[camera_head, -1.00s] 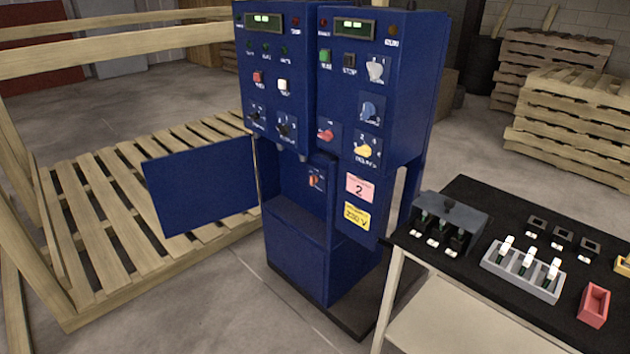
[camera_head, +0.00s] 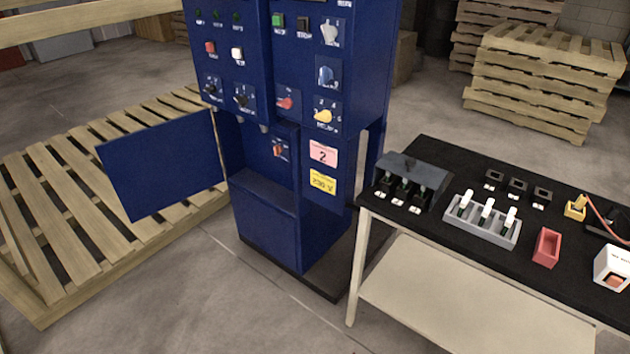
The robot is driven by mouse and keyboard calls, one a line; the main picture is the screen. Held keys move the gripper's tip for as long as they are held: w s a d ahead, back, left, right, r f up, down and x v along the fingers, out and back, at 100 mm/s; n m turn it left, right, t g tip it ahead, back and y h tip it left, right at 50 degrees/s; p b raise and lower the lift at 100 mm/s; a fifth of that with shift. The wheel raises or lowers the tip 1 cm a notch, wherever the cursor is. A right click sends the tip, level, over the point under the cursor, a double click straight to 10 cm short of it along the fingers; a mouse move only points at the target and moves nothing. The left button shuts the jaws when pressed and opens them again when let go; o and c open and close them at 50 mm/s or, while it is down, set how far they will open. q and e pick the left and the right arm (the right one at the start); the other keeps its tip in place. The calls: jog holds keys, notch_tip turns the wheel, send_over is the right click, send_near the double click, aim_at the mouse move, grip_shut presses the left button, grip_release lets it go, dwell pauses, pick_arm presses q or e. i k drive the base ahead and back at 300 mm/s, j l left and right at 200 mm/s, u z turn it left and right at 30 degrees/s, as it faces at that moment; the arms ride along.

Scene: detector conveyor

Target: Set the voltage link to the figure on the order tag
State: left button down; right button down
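The blue control cabinet (camera_head: 345,75) stands in the middle of the head view. Its lower left compartment is open, with the blue door (camera_head: 161,165) swung out to the left. Inside the compartment sits a small orange-red link or switch (camera_head: 279,150) on a plate; its setting is too small to read. A yellow order tag (camera_head: 322,184) on the cabinet front reads 230 V; its print is clearer in the earlier frame. A pink tag (camera_head: 322,155) above it shows 2. Neither of my grippers is in view.
A black-topped table (camera_head: 450,165) stands right of the cabinet. It holds a dark grey slotted box (camera_head: 412,168), a grey rack with white-topped pieces (camera_head: 480,228), a red bin (camera_head: 546,248) and a white box (camera_head: 612,268). Wooden pallets lie left and back right. The floor in front is clear.

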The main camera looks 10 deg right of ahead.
aim_at(278, 150)
jog(key=i+j, duration=0.25)
jog(key=j, duration=0.15)
jog(key=i+j+z, duration=0.1)
jog(key=i+j, duration=0.45)
jog(key=j, duration=0.2)
jog(key=i+j+z, duration=0.1)
jog(key=i+j, duration=0.15)
jog(key=j, duration=0.15)
